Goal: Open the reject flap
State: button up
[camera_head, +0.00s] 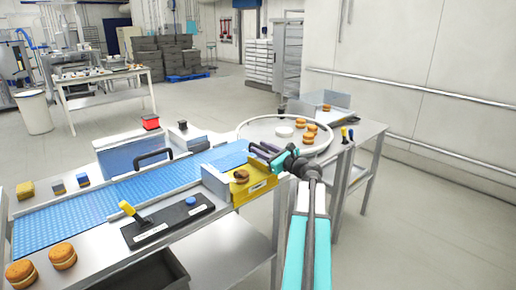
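A blue belt (115,195) runs across the near table toward a round turntable. A yellow box (216,182) with a white label stands at the belt's right end, with one filled round (241,176) in it. My gripper (262,151) is just behind and above the box, between the belt's end and the turntable. Its fingers are small and dark, and I cannot see whether they touch anything. My arm reaches in from the lower right.
A yellow-knobbed lever (130,211) stands on a black panel (168,221) before the belt. A black arched handle (153,156) rises over the belt. Filled rounds lie at the near left (62,256) and on the turntable (262,125). The floor at right is clear.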

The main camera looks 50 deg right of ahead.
jog(key=shift+w, duration=0.9)
